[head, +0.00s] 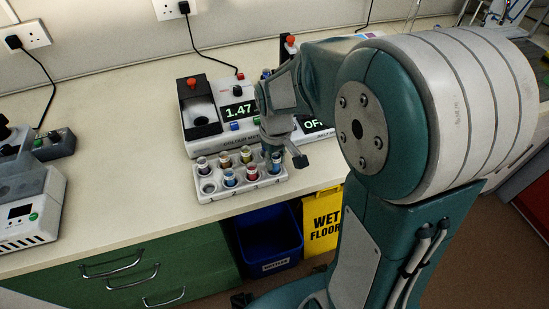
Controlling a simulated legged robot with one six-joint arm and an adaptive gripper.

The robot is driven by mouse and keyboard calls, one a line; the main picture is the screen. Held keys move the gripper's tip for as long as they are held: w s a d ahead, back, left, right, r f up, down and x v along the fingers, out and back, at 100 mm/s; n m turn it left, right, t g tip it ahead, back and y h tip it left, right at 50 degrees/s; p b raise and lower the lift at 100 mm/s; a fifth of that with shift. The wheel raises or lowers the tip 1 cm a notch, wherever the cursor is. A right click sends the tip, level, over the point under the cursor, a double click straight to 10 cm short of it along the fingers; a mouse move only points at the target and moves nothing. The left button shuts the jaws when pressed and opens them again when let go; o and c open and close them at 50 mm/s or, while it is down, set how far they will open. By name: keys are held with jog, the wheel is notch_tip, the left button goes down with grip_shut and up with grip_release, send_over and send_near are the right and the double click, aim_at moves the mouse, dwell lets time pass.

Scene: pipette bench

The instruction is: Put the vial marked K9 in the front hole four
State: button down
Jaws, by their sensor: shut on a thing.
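A white vial rack (236,190) stands near the bench's front edge, with vials in two rows. My gripper (276,153) is over the rack's right end, pointing down. It is shut on a vial (276,165) with a blue band, upright at the front row's right end, by hole four. I cannot tell whether its base is in the hole or just above it. The marking K9 is too small to read on any vial. The front row's leftmost hole (208,188) is empty. My gripper hides part of the back row's right end.
A colour meter (211,130) reading 1.47 stands right behind the rack, with another display beside it. A grey device (28,210) stands at the left. A blue waste bin (268,238) and a yellow wet floor sign (322,218) are below the bench edge. Bench left of the rack is clear.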

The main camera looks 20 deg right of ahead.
jog(key=shift+c, duration=2.2)
grip_release()
jog(key=shift+a, duration=0.45)
jog(key=shift+d+r, duration=0.1)
jog(key=shift+r, duration=0.25)
notch_tip(320, 180, up, 10)
jog(key=s+r+m+t, duration=0.3)
jog(key=s+t, duration=0.2)
jog(key=s, duration=0.9)
jog(key=shift+s+r+m+t, duration=0.15)
jog(key=shift+r+m+t, duration=0.15)
jog(key=shift+r, duration=0.1)
